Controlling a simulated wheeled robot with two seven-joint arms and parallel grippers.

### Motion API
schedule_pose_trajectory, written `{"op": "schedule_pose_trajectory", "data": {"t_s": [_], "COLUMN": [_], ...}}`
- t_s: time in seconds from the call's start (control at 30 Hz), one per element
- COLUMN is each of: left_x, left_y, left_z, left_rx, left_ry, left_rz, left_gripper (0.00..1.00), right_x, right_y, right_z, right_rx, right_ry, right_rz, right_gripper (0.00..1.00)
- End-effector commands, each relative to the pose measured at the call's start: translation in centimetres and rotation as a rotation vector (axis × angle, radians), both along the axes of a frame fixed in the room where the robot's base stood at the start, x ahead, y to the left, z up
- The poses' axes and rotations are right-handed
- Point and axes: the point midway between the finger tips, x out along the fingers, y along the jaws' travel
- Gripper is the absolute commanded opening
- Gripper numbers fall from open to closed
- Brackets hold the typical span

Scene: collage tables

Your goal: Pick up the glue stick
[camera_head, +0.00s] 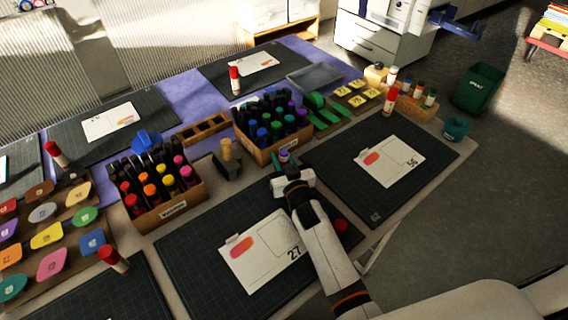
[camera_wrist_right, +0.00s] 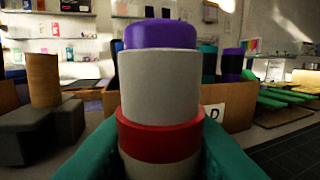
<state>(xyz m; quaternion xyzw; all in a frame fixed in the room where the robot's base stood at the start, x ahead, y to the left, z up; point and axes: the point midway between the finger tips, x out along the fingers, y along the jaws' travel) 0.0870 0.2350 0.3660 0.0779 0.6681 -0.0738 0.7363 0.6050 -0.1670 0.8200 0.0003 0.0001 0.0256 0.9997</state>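The glue stick (camera_wrist_right: 160,85) stands upright in the right wrist view, with a white body, a red band and a purple top. In the head view its purple top (camera_head: 284,155) shows at the tip of my right arm, near the marker boxes. My right gripper (camera_wrist_right: 160,150) has teal fingers that press against both sides of the tube, so it appears shut on it. The lower end is hidden, and I cannot tell if it touches the table. My left gripper is not in view.
A marker box (camera_head: 270,149) stands just behind, and another marker box (camera_head: 168,208) is further left. A grey holder with a wooden cylinder (camera_head: 227,150) is beside the gripper. Cutting mats (camera_head: 185,250) with cards lie around. Other red-capped sticks (camera_head: 235,82) stand on the tables.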

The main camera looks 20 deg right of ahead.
Motion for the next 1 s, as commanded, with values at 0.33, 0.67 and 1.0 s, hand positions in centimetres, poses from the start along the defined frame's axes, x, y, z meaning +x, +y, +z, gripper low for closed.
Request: {"op": "schedule_pose_trajectory", "data": {"t_s": [0.33,0.67,1.0], "left_x": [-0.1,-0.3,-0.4], "left_y": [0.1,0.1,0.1], "left_z": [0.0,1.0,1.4], "left_rx": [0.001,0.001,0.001], "left_ry": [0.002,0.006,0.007], "left_rz": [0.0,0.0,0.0], "left_gripper": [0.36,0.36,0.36], "right_x": [0.0,0.0,0.0], "right_y": [0.0,0.0,0.0], "right_z": [0.1,5.5,9.9], "right_rx": [-0.001,-0.004,-0.001], "right_ry": [-0.001,-0.005,-0.002], "right_rz": [0.0,0.001,0.001], "right_gripper": [0.06,0.06,0.06]}}
